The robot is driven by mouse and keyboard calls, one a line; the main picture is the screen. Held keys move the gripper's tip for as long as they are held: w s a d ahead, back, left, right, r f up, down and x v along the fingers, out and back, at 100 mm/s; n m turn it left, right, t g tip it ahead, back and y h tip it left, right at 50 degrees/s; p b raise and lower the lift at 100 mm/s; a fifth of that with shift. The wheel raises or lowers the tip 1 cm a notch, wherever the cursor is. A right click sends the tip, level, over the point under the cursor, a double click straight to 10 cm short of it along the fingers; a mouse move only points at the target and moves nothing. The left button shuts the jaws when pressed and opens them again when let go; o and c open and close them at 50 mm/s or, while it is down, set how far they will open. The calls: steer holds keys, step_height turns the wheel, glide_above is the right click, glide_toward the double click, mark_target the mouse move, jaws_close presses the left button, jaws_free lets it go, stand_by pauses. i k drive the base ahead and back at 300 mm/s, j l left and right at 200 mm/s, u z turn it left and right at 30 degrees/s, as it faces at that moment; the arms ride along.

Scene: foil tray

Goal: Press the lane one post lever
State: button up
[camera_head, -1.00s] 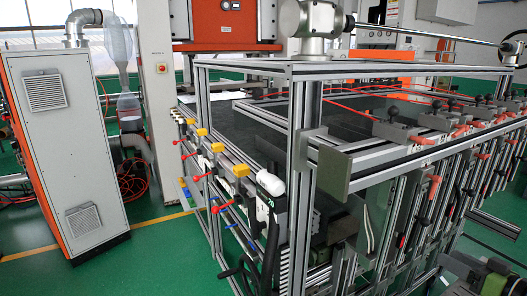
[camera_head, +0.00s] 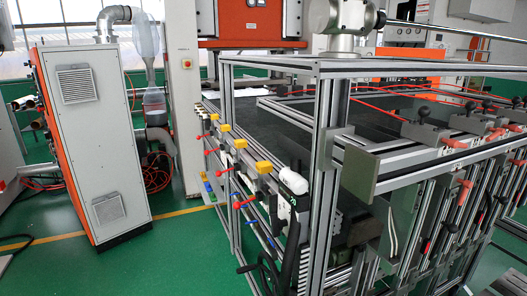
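A large aluminium-profile frame (camera_head: 327,150) stands right of centre. Along its left side a rail carries yellow blocks (camera_head: 240,143) and small red-handled levers; one red lever (camera_head: 243,201) is near the middle and another (camera_head: 202,137) is farther back. A white-topped black handle unit (camera_head: 293,182) stands upright at the near corner. On the right side of the frame several orange-red levers (camera_head: 464,190) hang from clamp units. No label I can read marks lane one, so I cannot tell which lever is its post lever. My gripper is not in view.
A tall white and orange cabinet (camera_head: 95,140) stands at the left with ducting behind it. Green floor (camera_head: 185,255) lies clear between cabinet and frame, crossed by a yellow line. A black handwheel (camera_head: 262,270) is low at the frame's near side. An orange machine (camera_head: 250,22) stands behind.

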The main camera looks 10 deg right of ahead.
mark_target(467, 186)
steer(key=z, duration=1.4)
